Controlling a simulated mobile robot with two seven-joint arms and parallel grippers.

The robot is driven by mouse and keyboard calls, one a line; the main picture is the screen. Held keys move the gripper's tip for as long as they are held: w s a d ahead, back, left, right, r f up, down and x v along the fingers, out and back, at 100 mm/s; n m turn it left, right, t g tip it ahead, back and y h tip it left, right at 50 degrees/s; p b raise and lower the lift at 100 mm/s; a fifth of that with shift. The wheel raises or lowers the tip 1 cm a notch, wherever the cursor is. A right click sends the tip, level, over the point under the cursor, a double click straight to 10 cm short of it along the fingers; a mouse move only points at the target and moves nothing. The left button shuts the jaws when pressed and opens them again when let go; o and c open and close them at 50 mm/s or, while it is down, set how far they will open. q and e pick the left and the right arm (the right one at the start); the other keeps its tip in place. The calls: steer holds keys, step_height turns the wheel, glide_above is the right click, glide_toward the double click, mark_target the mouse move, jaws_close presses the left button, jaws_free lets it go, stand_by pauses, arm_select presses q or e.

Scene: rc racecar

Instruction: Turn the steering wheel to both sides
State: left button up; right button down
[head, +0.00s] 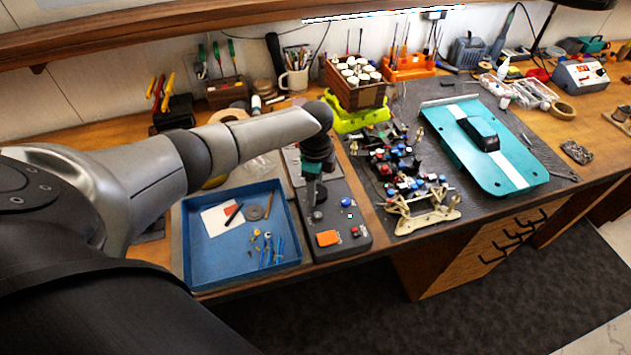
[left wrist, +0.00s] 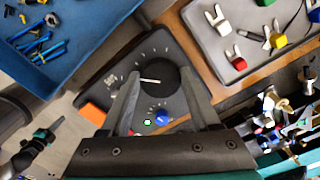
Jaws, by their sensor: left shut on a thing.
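The steering wheel is a round black dial (left wrist: 157,84) with a white pointer line, set in a dark control box (head: 352,222). In the left wrist view the white line points left. My left gripper (head: 316,188) comes down over the box from the left. In the left wrist view its two fingers (left wrist: 160,92) stand on either side of the dial and are shut on it. In the head view the gripper hides most of the dial. What looks like my right gripper (left wrist: 40,142) shows small at the left edge of the wrist view; its jaws are unclear.
The box carries an orange block (head: 327,238) and a blue knob (head: 346,202). A blue tray (head: 187,262) with small parts lies left of it. To the right are loose car parts on a dark mat (head: 520,115) and a teal car body (head: 515,165).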

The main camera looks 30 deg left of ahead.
arm_select(q)
steer(key=shift+n, duration=0.3)
steer(key=o, duration=1.4)
steer(key=shift+c, duration=0.2)
step_height(320, 180, up, 15)
steer(key=p, duration=0.1)
steer(key=shift+r, duration=0.15)
